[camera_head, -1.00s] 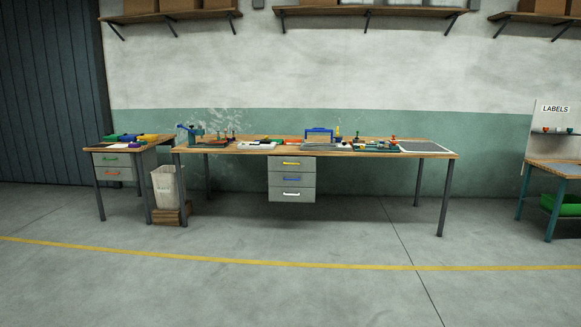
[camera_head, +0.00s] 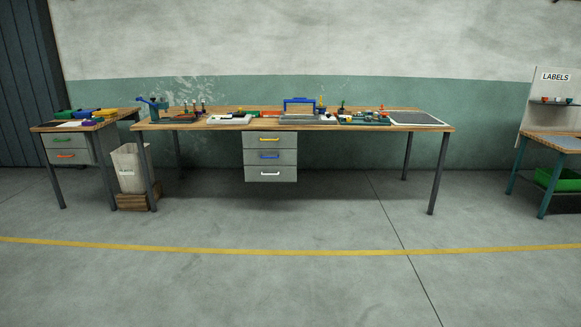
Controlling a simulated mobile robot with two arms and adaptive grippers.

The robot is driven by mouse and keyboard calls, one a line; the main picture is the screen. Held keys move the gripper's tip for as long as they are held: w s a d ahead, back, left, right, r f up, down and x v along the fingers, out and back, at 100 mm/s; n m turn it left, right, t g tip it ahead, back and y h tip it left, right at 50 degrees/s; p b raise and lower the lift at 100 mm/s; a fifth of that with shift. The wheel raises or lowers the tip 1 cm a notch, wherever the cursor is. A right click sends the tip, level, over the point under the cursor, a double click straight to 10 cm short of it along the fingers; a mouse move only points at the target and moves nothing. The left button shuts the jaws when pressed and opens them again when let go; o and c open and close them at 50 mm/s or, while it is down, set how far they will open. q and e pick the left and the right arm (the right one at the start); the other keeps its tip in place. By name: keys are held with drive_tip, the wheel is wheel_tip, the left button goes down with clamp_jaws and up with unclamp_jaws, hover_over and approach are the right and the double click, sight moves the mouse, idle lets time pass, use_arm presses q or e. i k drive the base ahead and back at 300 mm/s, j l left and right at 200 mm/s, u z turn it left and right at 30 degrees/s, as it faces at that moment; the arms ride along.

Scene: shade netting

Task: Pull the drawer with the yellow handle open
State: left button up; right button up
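The drawer with the yellow handle (camera_head: 270,140) is the top one of a grey drawer unit hung under the long wooden workbench (camera_head: 225,124). It looks shut, its front flush with the drawers below. Under it are a drawer with a blue handle (camera_head: 269,156) and one with a white handle (camera_head: 270,174), both looking shut. The unit is ahead of me, across open floor, slightly left of the picture's middle. Neither of my grippers shows in the view.
A pale bin (camera_head: 129,168) on a wooden crate (camera_head: 133,201) sits beside the long bench's left leg. A labels station (camera_head: 555,142) is at right. The floor ahead, crossed by a yellow line (camera_head: 290,251), is clear.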

sight(252, 139)
drive_tip(key=i, duration=3.35)
drive_tip(key=i+l+u, duration=0.1)
drive_tip(key=i, duration=1.55)
